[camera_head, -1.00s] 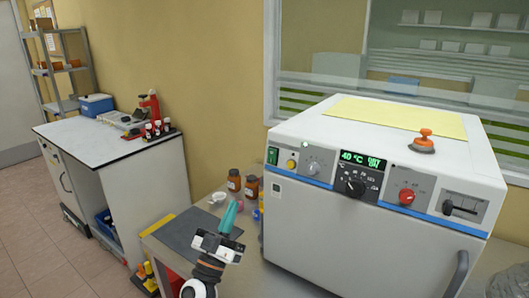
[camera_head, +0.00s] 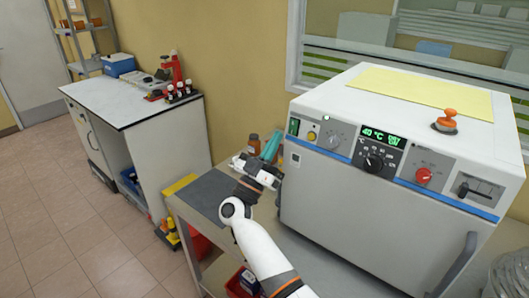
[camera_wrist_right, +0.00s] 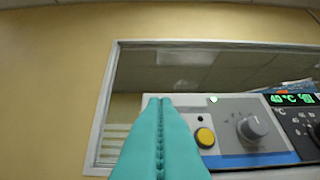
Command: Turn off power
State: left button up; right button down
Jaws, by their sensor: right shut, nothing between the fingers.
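A white oven-like machine (camera_head: 375,200) stands on the bench, with a lit green display (camera_head: 381,137) reading about 40 °C. The yellow button (camera_wrist_right: 205,137) and grey knob (camera_wrist_right: 252,127) also show in the wrist view. My right gripper (camera_head: 273,143) has its teal fingers shut and empty, just left of the panel's left end. My left gripper is out of view.
A brown bottle (camera_head: 254,144) stands behind my right gripper. A dark mat (camera_head: 208,190) lies on the bench to the left. A white cabinet (camera_head: 165,142) with vials on it stands further left. The machine's handle (camera_head: 456,265) is at its lower right.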

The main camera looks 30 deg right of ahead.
aim_at(293, 127)
jog(key=d, duration=0.1)
jog(key=w+d+p, duration=0.1)
jog(key=d, duration=0.1)
jog(key=w+d, duration=0.1)
jog(key=shift+d+r, duration=0.2)
jog(key=shift+d, duration=0.05)
